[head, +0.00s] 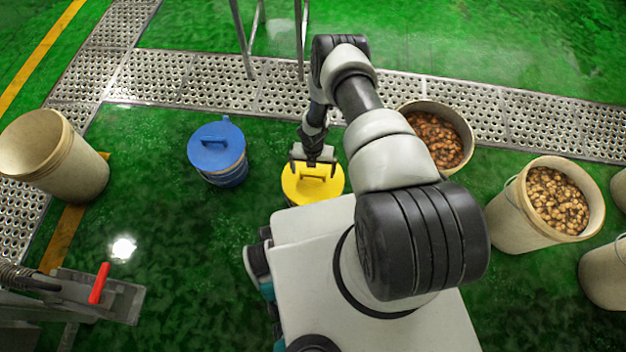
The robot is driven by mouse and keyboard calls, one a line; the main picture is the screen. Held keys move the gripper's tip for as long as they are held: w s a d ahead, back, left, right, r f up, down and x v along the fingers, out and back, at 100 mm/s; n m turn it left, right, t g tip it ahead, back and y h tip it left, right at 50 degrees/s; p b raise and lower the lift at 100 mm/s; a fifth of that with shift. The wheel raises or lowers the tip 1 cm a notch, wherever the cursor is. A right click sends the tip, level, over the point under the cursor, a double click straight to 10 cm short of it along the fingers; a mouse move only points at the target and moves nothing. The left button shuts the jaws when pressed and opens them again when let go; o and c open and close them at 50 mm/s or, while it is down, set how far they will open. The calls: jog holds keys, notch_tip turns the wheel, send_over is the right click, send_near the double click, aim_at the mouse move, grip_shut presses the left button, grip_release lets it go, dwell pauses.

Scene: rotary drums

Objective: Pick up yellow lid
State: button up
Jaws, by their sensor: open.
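The yellow lid (312,190) lies below my gripper, near the middle of the head view. It is round, with a raised handle on top, and part of it is hidden by my gripper and arm. What it rests on is mostly hidden. My gripper (313,165) points down over the far part of the lid, close to its handle. The jaws are open and hold nothing that I can see. Whether the fingers touch the handle cannot be told from this view.
A blue lidded bucket (217,148) stands to the left. An empty beige bucket (75,165) is at far left. Buckets of brown pieces (435,138) and pale pieces (556,200) stand right. A grey metal fixture with a red handle (99,283) is at lower left. Green floor between is clear.

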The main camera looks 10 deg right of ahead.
notch_tip(320, 180, down, 2)
jog(key=shift+f, duration=0.25)
jog(key=shift+r, duration=0.1)
jog(key=c, duration=1.5)
